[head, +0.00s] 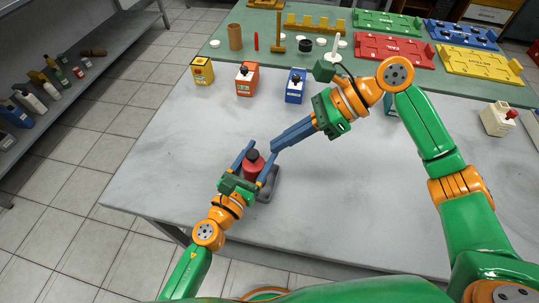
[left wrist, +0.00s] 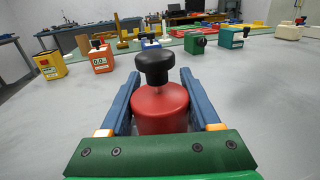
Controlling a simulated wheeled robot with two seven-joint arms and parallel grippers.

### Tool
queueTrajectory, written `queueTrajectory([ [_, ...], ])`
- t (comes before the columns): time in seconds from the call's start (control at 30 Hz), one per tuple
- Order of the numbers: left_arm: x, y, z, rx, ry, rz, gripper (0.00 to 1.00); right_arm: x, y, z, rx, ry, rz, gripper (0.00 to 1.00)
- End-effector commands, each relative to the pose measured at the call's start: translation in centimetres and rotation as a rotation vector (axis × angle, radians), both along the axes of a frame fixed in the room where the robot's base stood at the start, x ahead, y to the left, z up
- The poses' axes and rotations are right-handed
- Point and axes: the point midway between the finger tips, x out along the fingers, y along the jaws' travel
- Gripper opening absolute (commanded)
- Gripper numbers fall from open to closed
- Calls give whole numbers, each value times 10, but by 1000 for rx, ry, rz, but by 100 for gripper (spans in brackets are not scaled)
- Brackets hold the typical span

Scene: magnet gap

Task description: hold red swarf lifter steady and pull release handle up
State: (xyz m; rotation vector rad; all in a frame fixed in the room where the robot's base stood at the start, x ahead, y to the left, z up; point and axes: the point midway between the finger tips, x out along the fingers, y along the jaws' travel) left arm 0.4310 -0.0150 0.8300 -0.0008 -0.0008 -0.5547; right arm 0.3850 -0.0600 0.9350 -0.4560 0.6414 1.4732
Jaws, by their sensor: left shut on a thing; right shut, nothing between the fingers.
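The red swarf lifter (head: 254,169) is a short red cylinder standing upright near the table's front left. Its release handle, a black knob on a thin stem, shows on top in the left wrist view (left wrist: 154,67). My left gripper (left wrist: 160,108) is shut on the red lifter, one blue finger along each side. My right gripper (head: 274,148) is shut and empty. In the head view its fingertips are just right of the black knob, apart from it; their height above it is hard to tell. The right gripper does not show in the left wrist view.
A dark grey tray (head: 270,189) lies beside the lifter. Yellow (head: 202,71), orange-red (head: 246,79) and blue (head: 295,86) boxes stand farther back, with a white one (head: 498,119) at right. Behind is a green mat (head: 266,31) with trays.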

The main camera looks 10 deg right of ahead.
Motion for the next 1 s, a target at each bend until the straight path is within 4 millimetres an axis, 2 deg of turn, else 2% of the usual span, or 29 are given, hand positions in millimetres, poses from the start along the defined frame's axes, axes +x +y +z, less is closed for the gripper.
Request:
queueTrajectory([
  [0.03,0,0,0,0,1,-1,0,-3,-12,-10,63,1,-34,0],
  [0.2,0,0,-1,0,1,-1,0,-8,-49,-24,197,-79,-140,0],
  [0.4,0,0,0,0,1,-1,0,-10,-68,-27,225,-136,-189,0],
  [0.77,0,0,0,0,1,0,0,-10,-65,-29,227,-138,-190,0],
  [0.87,0,0,0,0,1,0,0,-7,-54,-34,229,-137,-188,0],
  [1.0,0,0,0,0,1,-1,0,-1,-28,-47,231,-137,-188,0],
])
